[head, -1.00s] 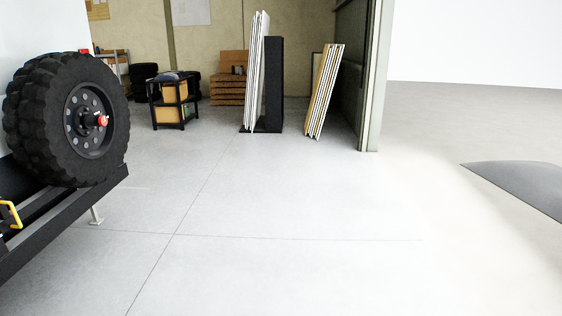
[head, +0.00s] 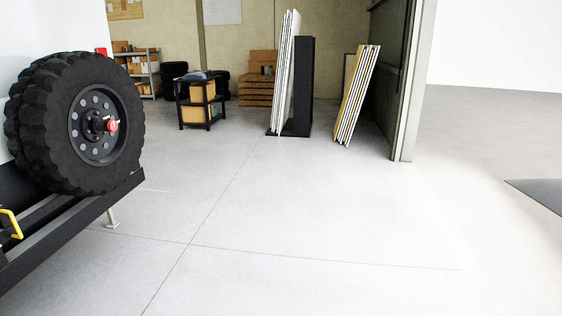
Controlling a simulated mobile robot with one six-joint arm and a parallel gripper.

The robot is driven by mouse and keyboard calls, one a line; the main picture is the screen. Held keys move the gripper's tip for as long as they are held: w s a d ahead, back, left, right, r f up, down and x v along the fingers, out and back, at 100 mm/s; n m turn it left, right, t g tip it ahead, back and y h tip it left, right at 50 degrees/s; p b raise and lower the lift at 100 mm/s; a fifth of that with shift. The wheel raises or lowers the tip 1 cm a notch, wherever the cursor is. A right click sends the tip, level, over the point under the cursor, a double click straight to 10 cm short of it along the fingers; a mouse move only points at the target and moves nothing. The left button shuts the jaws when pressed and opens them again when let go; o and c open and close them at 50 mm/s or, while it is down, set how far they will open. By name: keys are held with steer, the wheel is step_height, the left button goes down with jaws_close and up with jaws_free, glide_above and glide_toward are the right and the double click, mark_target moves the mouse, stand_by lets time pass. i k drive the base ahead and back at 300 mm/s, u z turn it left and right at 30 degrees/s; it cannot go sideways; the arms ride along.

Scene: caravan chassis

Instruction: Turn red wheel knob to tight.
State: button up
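The red wheel knob (head: 112,126) sits at the hub of a black spare wheel (head: 118,165) at the left of the head view. The wheel stands upright on the dark chassis frame (head: 75,222), against a white body panel. The knob is small in the picture, and I cannot tell how far it is turned. My gripper is not in view.
Pale floor (head: 300,220) lies open through the middle. A black cart (head: 201,105) with boxes, leaning panels (head: 358,95) and a door post (head: 410,100) stand farther back. A yellow handle (head: 12,223) is at the lower left. A dark grey shape (head: 540,195) lies at the right edge.

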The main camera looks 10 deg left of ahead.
mark_target(111, 125)
steer(key=u, duration=0.2)
steer(key=i, duration=0.8)
steer(key=u, duration=0.4)
steer(key=i, duration=0.8)
steer(key=u, duration=0.65)
steer(key=i, duration=0.7)
steer(key=u, duration=0.8)
steer(key=i, duration=0.6)
steer(key=u, duration=0.8)
steer(key=i, duration=0.75)
steer(key=u, duration=0.3)
